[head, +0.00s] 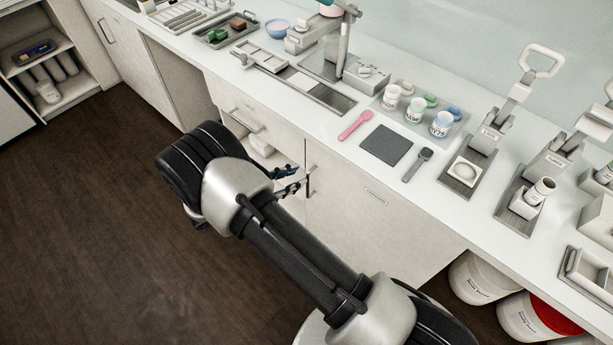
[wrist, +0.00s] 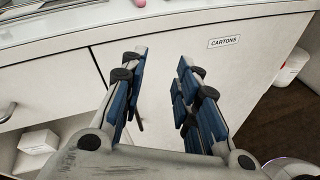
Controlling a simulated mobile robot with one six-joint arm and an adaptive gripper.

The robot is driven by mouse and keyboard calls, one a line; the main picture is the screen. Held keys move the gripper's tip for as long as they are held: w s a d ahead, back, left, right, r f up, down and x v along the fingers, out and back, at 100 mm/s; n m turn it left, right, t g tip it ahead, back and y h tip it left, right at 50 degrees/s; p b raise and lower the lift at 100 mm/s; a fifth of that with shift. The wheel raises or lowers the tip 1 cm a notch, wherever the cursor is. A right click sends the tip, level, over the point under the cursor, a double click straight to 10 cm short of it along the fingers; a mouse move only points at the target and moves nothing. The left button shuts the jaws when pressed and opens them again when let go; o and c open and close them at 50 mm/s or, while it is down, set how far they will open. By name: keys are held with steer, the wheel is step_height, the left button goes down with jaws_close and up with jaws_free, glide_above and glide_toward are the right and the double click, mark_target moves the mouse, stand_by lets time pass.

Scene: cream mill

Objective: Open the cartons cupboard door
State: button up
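The cartons cupboard door (head: 375,225) is a pale panel under the counter and looks shut. In the wrist view the door (wrist: 235,85) bears a "CARTONS" label (wrist: 223,42). Its upright bar handle (head: 309,182) is at the door's left edge in the head view. My gripper (head: 298,182) is just left of the handle, pointing at it. In the wrist view my gripper (wrist: 160,60) is open, its blue-padded fingers apart in front of the door. A thin dark piece, perhaps the handle, shows beside the left finger; the fingers partly hide it.
A drawer with a bar handle (head: 246,122) and an open bay with white boxes (wrist: 38,142) lie left of the door. White tubs (head: 482,277) stand under the counter to the right. The counter (head: 330,130) above holds tools and jars. The dark floor (head: 90,210) is clear at left.

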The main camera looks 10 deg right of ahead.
steer(key=s+a+f+n+t+y, duration=0.15)
steer(key=f+n+t, duration=0.25)
steer(key=f, duration=0.5)
steer(key=s+a+f+n+t+y, duration=0.1)
steer(key=a+f+n+t, duration=0.3)
steer(key=f, duration=0.4)
steer(key=shift+n+h, duration=0.25)
steer(key=shift+n, duration=0.05)
steer(key=b+x, duration=0.1)
steer(key=x, duration=0.4)
steer(key=b+x, duration=0.1)
steer(key=x, duration=0.5)
steer(key=b+x, duration=0.1)
steer(key=x, duration=0.5)
steer(key=shift+s+d+f, duration=0.15)
steer(key=shift+d+f, duration=0.25)
steer(key=shift+d, duration=0.15)
steer(key=shift+c, duration=0.3)
jaws_close()
